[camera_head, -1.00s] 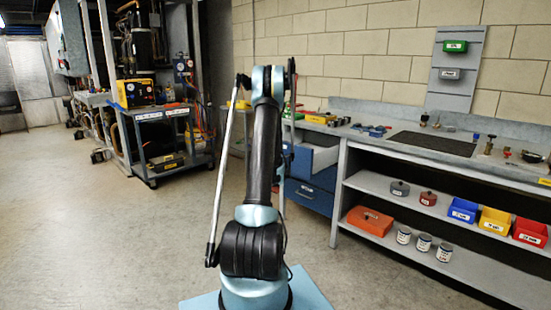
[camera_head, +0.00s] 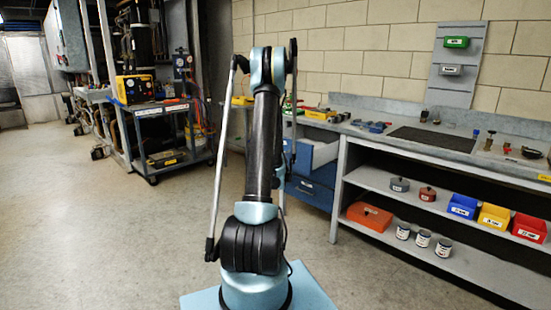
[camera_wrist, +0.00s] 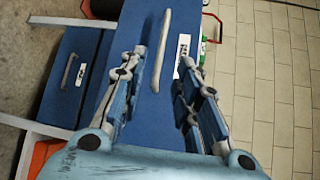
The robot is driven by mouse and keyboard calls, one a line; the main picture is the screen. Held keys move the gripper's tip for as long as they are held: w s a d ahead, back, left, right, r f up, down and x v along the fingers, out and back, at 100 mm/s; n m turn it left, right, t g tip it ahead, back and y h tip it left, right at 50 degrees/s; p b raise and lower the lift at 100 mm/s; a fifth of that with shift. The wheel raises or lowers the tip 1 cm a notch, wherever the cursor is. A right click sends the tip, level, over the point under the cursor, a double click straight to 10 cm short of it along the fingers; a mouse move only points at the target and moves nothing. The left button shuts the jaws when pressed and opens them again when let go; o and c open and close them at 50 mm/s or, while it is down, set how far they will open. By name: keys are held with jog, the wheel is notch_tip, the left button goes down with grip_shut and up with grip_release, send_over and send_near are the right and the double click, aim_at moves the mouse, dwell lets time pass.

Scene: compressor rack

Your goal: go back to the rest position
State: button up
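My arm stands in the middle of the head view, and my gripper is hidden behind it there. In the wrist view my gripper (camera_wrist: 163,57) is open, with a gap between its two fingers and nothing held. A blue drawer front (camera_wrist: 150,105) with a pale bar handle (camera_wrist: 161,50) shows beyond and between the fingers. The fingers look apart from the handle, though the distance is hard to judge. In the head view the upper drawer (camera_head: 318,152) is pulled out, and a blue drawer below it (camera_head: 308,194) looks shut.
A workbench (camera_head: 470,160) with a lower shelf of bins and cans stands at right. A tool cart (camera_head: 160,112) stands at back left. A wall board (camera_head: 458,65) holds two small bins. The floor at left (camera_head: 90,230) is clear.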

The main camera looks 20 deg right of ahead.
dwell(0.3)
jog(key=s+a+r+n+g+y, duration=0.1)
jog(key=s+a+r+n+y, duration=0.2)
jog(key=a, duration=0.5)
jog(key=a+r+n+g+y, duration=0.1)
jog(key=a+r+n+y, duration=0.1)
jog(key=a+r+n, duration=0.35)
jog(key=s+a+n+g+y, duration=0.25)
jog(key=s+a+n, duration=0.25)
jog(key=s+a, duration=0.8)
jog(key=s+a+f+n+g, duration=0.2)
jog(key=s+a+n, duration=0.1)
jog(key=s, duration=0.8)
jog(key=s+a+f+n+g, duration=0.3)
jog(key=s+n, duration=0.1)
jog(key=s, duration=0.7)
jog(key=s+a+f+n+g+h, duration=0.1)
jog(key=s+a+f+n+g, duration=0.1)
jog(key=s, duration=1)
jog(key=shift+a+f+n+g, duration=0.35)
jog(key=shift+a+n+g, duration=0.3)
jog(key=shift+a+n, duration=0.35)
jog(key=shift+d, duration=0.1)
